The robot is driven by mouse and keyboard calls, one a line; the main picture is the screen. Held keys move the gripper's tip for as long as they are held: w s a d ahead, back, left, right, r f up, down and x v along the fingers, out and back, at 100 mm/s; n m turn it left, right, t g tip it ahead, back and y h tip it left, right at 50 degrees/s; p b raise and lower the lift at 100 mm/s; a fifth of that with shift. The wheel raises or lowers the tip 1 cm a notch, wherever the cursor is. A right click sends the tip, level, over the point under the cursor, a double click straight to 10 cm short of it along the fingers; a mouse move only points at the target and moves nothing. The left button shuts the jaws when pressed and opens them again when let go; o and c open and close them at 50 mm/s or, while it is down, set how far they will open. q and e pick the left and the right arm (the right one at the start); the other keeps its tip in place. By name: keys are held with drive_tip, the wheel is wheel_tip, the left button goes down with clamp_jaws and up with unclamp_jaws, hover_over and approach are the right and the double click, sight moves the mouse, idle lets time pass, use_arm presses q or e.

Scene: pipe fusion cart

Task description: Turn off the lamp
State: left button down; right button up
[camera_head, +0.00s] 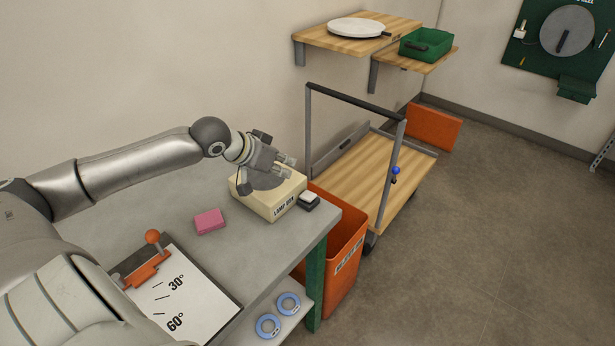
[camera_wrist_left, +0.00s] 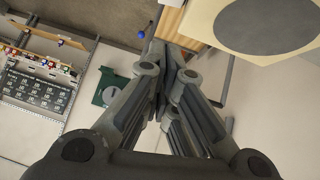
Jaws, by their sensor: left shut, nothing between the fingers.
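A cream box (camera_head: 251,200) with a dark grey round top and a label that seems to start with "LAMP" stands at the right end of the grey table. Against its right side is a small black block with a white top (camera_head: 309,198). My left gripper (camera_head: 286,167) is shut and empty, above the far part of the cream box. It hides part of the round top. In the left wrist view the shut fingers (camera_wrist_left: 163,60) show, with the cream box's round top (camera_wrist_left: 270,22) at upper right. My right gripper is not in view. I cannot tell whether any lamp is lit.
A pink block (camera_head: 209,221) and an angle plate with an orange lever (camera_head: 150,268) sit on the table (camera_head: 190,188). An orange bin (camera_head: 335,245) stands beside the table's right end, near a wooden cart (camera_head: 352,170). Wall shelves (camera_head: 318,40) hang behind. Open floor lies right.

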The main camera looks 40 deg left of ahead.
use_arm(q)
drive_tip(key=p, duration=0.2)
hover_over(309, 195)
drive_tip(key=f, duration=0.6)
drive_tip(key=shift+a+f, duration=0.1)
drive_tip(key=shift+a, duration=0.25)
drive_tip(key=f, duration=0.1)
drive_tip(key=f+p, duration=0.1)
drive_tip(key=shift+d+f, duration=0.2)
drive_tip(key=shift+f, duration=0.1)
drive_tip(key=shift+s+f, duration=0.1)
drive_tip(key=shift+f, duration=0.7)
drive_tip(key=shift+d, duration=0.1)
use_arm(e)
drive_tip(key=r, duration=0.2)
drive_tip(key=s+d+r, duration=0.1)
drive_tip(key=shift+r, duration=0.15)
